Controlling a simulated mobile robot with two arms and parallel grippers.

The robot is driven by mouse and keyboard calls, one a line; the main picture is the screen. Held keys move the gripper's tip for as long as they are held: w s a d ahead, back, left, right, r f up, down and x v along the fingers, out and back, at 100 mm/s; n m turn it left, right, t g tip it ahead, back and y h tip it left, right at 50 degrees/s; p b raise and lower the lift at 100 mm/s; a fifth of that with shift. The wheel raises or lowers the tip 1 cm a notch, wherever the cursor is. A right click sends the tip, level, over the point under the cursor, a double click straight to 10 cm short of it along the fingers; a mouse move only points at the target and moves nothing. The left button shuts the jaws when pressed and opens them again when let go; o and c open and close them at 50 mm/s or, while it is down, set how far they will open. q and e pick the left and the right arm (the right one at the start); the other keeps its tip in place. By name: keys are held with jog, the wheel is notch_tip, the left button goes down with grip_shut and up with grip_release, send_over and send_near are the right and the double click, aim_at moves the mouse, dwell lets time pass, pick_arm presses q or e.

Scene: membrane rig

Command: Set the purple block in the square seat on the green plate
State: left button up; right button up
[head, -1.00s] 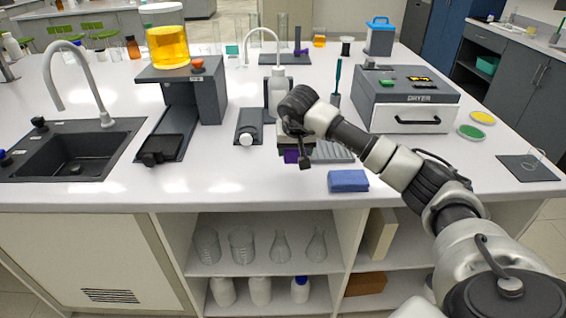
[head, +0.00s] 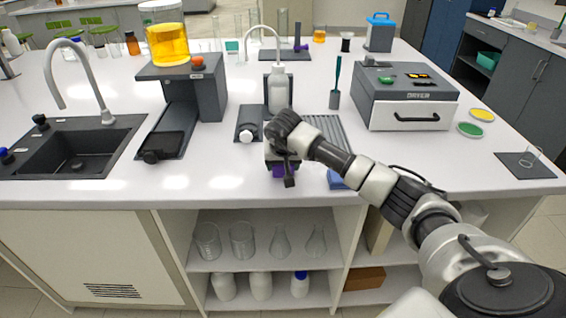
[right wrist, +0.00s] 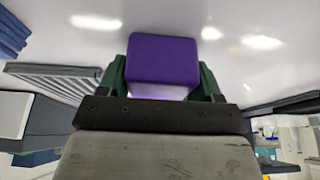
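The purple block (right wrist: 163,62) sits between the two green-sided fingers of my right gripper (right wrist: 162,82) in the right wrist view, with a finger against each side. The gap between block and bench is hard to judge. A round green disc (head: 470,129) lies right of the dryer box; no square seat can be made out on it. My left gripper is out of view.
A blue folded cloth (head: 337,181) lies partly behind my right arm. A grey ribbed rack (head: 328,128), a white bottle (head: 278,90) and the dryer box (head: 405,100) stand behind. The sink (head: 65,150) is far left. The bench front left of the gripper is clear.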

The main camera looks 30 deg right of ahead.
jog(key=o, duration=0.4)
jog(key=shift+r, duration=0.3)
jog(key=b+v, duration=0.1)
jog(key=v, duration=1)
jog(key=shift+r, duration=0.35)
